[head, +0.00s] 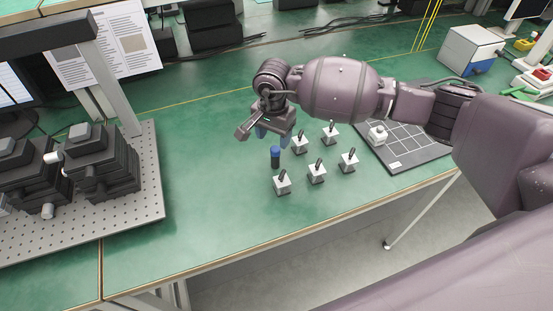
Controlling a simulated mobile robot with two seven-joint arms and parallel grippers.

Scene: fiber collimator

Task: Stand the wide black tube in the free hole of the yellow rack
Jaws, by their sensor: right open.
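No yellow rack with holes can be made out. My left gripper is not in view.
Several small pale blocks with black pegs, such as this front block (282,184), stand right of the tube. A dark gridded board (412,153) lies farther right. A perforated metal plate (140,207) with black stages fills the left. Table is clear left of the tube.

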